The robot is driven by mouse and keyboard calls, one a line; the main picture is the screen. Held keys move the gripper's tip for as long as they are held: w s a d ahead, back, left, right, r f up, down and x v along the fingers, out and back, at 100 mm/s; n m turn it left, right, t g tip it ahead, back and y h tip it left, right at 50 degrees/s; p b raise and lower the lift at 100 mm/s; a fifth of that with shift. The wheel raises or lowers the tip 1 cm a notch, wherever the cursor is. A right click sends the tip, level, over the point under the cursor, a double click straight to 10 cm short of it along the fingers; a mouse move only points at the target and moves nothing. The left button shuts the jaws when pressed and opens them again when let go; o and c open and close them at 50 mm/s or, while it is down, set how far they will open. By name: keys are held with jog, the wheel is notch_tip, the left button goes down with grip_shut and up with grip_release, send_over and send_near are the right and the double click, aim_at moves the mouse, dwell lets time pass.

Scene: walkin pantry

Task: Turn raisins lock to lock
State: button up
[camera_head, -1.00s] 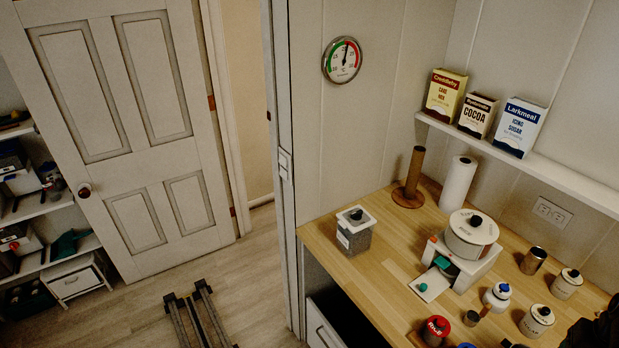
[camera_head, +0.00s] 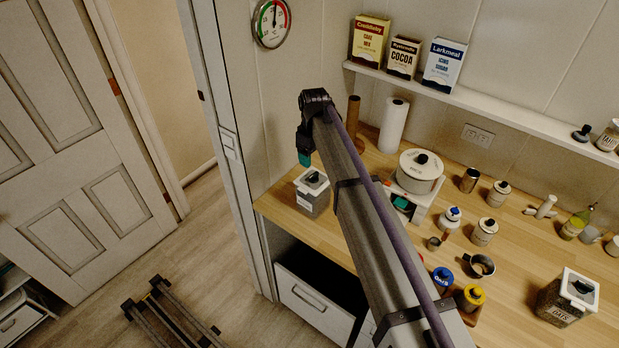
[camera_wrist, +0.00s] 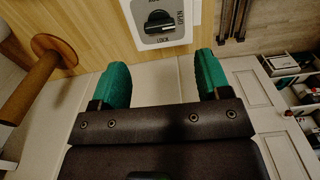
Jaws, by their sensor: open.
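A square clear canister (camera_head: 313,198) with dark contents, a white lid and a black knob stands at the left end of the wooden counter. Its label is too small to read in the head view; I take it for the raisins. In the wrist view a white lid (camera_wrist: 182,35) with a black turn knob (camera_wrist: 158,20) and small lettering shows at the top. My gripper (camera_head: 304,158) hangs just above and left of the canister in the head view. Its teal fingers (camera_wrist: 162,78) are spread and empty, apart from the knob.
A brown paper-towel holder (camera_head: 353,125) and a white roll (camera_head: 393,125) stand behind the canister. An oats canister (camera_head: 560,305) stands far right. An open drawer (camera_head: 315,305) is below the counter.

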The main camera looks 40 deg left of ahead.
aim_at(314, 174)
notch_tip(314, 174, down, 8)
jog(key=b, duration=0.6)
jog(key=shift+f, duration=0.1)
jog(key=shift+d+r, duration=0.15)
jog(key=shift+r, duration=0.05)
jog(key=c, duration=0.9)
jog(key=shift+c, duration=0.2)
